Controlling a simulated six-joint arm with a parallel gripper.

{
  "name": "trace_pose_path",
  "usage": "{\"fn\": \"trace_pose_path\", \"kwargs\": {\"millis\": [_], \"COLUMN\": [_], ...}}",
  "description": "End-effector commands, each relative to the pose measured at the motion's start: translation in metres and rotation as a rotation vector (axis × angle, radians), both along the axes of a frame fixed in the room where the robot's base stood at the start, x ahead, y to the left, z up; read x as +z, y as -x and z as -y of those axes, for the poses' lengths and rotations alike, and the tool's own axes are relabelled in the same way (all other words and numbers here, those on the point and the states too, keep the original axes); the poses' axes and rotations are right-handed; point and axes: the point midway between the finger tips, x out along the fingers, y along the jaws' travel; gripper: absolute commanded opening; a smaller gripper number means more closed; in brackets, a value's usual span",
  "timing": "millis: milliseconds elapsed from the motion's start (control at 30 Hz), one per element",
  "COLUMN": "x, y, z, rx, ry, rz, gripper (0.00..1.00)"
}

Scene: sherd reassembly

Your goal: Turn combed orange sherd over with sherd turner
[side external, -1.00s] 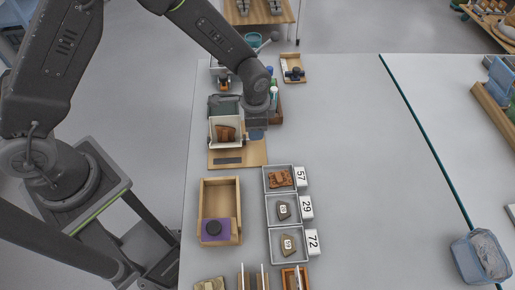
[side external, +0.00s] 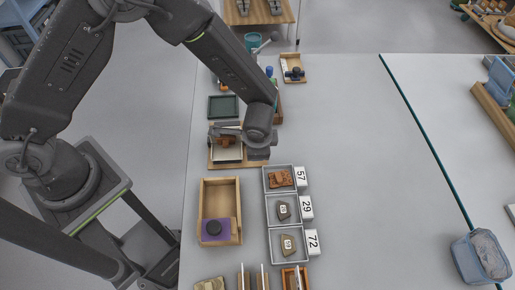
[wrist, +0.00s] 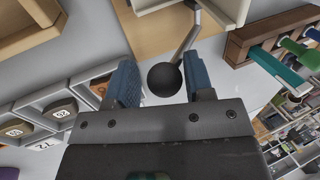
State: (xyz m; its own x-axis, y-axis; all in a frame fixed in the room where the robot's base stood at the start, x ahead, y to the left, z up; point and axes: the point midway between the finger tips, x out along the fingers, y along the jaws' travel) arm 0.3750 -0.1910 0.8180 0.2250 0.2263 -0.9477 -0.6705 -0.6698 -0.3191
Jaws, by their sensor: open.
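The sherd turner (side external: 239,163) stands on its wooden base near the table's left side, with pale plates and a grey bar across it. An orange-brown sherd (side external: 226,142) is in it, partly covered by the bar; its combing cannot be made out. My gripper (side external: 258,153) is low at the turner's right side. In the wrist view, my gripper's blue fingers (wrist: 160,66) are open, one on each side of a black ball knob (wrist: 165,78) on a bent metal rod. Gaps show beside the knob. The rod leads up to the turner, whose wooden base (wrist: 150,38) also shows there.
Grey trays (side external: 267,208) with number cards stand in front of the turner, the farthest holding another orange sherd (side external: 281,178). A wooden box (side external: 219,185) is left of them. A green tray (side external: 224,106) lies behind the turner. The table's right middle is clear.

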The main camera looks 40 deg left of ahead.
Motion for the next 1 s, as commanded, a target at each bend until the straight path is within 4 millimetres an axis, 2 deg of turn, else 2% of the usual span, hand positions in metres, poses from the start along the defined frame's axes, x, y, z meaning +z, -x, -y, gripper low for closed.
{"fn": "trace_pose_path", "kwargs": {"millis": [367,1000], "x": [-0.019,0.016], "y": [0.009,0.019], "z": [0.009,0.019], "rx": [-0.004,-0.001], "ry": [-0.067,-0.067], "rz": [0.066,0.070], "gripper": [0.48,0.48]}}
